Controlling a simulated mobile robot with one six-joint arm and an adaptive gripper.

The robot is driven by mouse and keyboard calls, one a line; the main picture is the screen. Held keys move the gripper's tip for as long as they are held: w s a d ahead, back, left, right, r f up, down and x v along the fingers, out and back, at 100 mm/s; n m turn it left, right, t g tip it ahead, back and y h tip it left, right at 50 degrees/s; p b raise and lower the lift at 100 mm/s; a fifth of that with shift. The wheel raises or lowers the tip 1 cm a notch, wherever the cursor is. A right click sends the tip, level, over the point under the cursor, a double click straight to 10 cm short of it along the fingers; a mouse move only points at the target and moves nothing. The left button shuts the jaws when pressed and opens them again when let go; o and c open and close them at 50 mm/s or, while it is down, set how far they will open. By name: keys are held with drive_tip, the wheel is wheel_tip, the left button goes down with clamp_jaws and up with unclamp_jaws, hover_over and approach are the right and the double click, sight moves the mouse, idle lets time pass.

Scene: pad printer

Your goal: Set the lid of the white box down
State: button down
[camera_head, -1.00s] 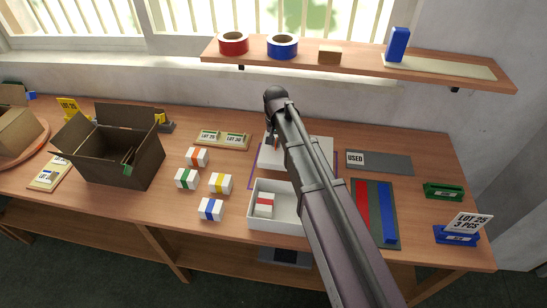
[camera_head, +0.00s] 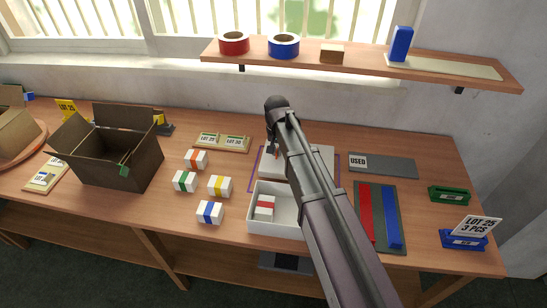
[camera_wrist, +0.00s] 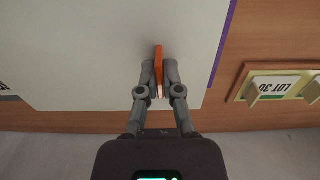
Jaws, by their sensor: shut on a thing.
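The lid of the white box (camera_head: 322,157) is a flat white panel behind the open white box, over a purple outline on the table. It fills much of the wrist view (camera_wrist: 75,50), with an orange tab (camera_wrist: 158,66) standing on it. My gripper (camera_wrist: 158,88) is shut on this orange tab. In the head view my arm hides part of the lid and of the box. The white box (camera_head: 263,230) stands open in front of the lid, with a red-banded white block (camera_head: 264,207) inside. I cannot tell whether the lid touches the table.
Several banded white blocks, such as the yellow one (camera_head: 219,186), stand left of the box. A LOT tag board (camera_head: 222,143) lies left of the lid. A grey USED mat (camera_head: 390,166) lies to the right. An open brown carton (camera_head: 108,165) stands further left.

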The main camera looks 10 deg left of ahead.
drive_tip(key=shift+f+b, duration=0.7)
drive_tip(key=shift+f, duration=0.4)
drive_tip(key=shift+f, duration=0.1)
drive_tip(key=c, duration=0.8)
unclamp_jaws()
wheel_tip(320, 180, up, 12)
drive_tip(key=p, duration=1.2)
